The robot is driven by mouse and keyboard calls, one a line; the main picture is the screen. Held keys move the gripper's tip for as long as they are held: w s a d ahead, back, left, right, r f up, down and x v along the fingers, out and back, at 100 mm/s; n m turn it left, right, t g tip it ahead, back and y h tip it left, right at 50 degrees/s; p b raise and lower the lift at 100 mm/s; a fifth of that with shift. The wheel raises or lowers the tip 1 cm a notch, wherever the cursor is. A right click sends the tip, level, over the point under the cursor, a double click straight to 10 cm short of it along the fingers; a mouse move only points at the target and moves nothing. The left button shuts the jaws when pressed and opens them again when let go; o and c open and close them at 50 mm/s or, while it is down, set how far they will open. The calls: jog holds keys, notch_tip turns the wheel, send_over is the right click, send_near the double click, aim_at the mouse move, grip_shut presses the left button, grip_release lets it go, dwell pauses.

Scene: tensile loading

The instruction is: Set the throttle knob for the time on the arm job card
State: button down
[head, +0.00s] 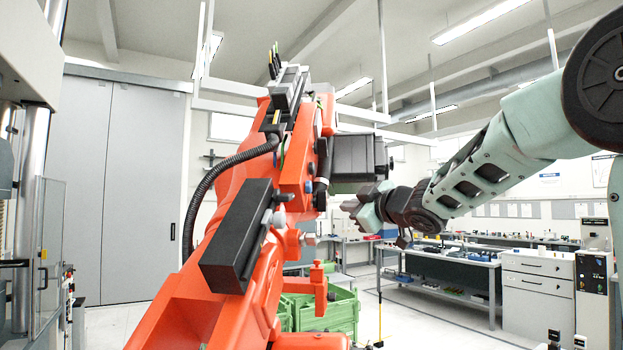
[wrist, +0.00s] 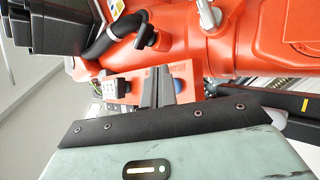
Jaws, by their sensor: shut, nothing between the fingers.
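A large orange industrial arm (head: 240,215) fills the middle of the head view. My gripper (head: 348,206) reaches in from the right and is close to its right side. In the wrist view my gripper (wrist: 158,72) has its two fingers together, with nothing between them. A blue round part (wrist: 181,86), perhaps the throttle knob, shows on the orange arm just right of the fingertips. I cannot tell whether they touch it. A small blue part (head: 309,187) also shows on the arm in the head view. I cannot make out the arm job card or any knob scale.
A dark box-shaped motor (head: 355,157) juts from the orange arm above my gripper. A black corrugated hose (head: 205,190) loops on its left. A green crate (head: 340,312) stands low behind it. Workbenches (head: 447,260) line the right; a testing machine (head: 30,170) stands left.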

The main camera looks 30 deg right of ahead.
aim_at(308, 187)
jog(key=shift+n+t, duration=0.3)
jog(key=shift+n, duration=0.4)
jog(key=d+r, duration=0.1)
jog(key=r, duration=0.1)
jog(key=s+d+r, duration=0.1)
jog(key=d+r, duration=0.1)
jog(key=shift+s+d+r+p, duration=0.1)
jog(key=shift+d+r+p, duration=0.2)
jog(key=shift+p, duration=0.1)
jog(key=w+a+b, duration=0.3)
jog(key=w+a, duration=0.2)
jog(key=a, duration=0.2)
jog(key=shift+w, duration=0.25)
jog(key=shift+f, duration=0.1)
dwell(1.1)
jog(key=shift+w+a, duration=0.25)
jog(key=shift+a, duration=0.05)
jog(key=shift+w+a, duration=0.3)
jog(key=shift+a, duration=0.15)
dwell(3.6)
